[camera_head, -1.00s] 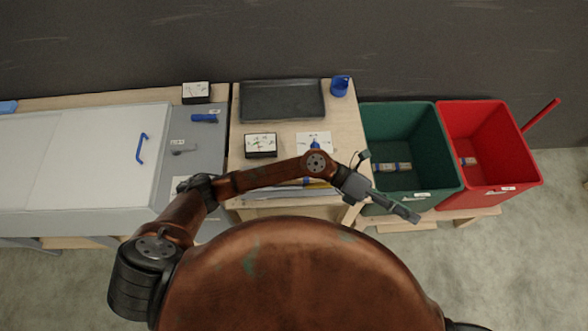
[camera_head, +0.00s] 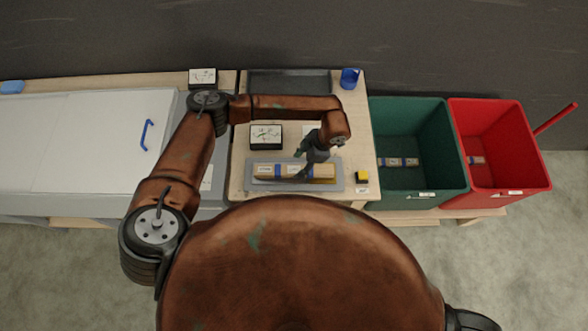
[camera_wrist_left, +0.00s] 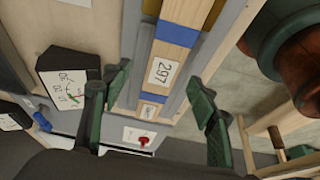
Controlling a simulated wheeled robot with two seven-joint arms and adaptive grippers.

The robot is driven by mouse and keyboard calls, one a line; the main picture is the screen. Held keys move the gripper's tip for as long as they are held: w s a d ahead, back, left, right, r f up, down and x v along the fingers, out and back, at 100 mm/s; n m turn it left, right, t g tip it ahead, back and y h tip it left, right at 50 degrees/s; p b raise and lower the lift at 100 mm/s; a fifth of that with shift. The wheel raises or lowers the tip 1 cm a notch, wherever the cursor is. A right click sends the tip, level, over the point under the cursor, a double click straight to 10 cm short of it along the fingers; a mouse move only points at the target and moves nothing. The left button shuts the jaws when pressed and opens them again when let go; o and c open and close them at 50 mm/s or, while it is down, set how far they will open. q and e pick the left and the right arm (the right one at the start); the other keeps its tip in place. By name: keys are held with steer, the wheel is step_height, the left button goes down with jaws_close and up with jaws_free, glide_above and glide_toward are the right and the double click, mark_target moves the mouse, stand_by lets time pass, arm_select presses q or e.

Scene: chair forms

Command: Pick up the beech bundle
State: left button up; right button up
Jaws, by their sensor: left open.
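The beech bundle (camera_head: 268,171) is a pale wood bundle with blue bands, lying lengthwise in a shallow grey tray (camera_head: 339,185) at the front of the table. In the left wrist view the bundle (camera_wrist_left: 167,70) shows a white label reading 297. My left gripper (camera_head: 303,172) is above the bundle and hides part of it. In the left wrist view its green-padded fingers (camera_wrist_left: 160,85) are spread wide, on either side of the bundle, with nothing held between them. My right gripper is not in view.
A black-framed dial box (camera_head: 266,137) stands behind the tray, and a yellow-and-black block (camera_head: 362,177) sits to its right. A black tray (camera_head: 289,82) and blue cup (camera_head: 350,78) are at the back. Green (camera_head: 420,190) and red (camera_head: 505,190) bins, each holding wood pieces, stand right.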

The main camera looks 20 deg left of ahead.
mark_target(295, 169)
arm_select(q)
steer(key=p+x, duration=0.1)
steer(key=x, duration=0.3)
steer(key=shift+s+d, duration=0.15)
steer(key=shift+d, duration=0.05)
steer(key=shift+c, duration=0.5)
jaws_close()
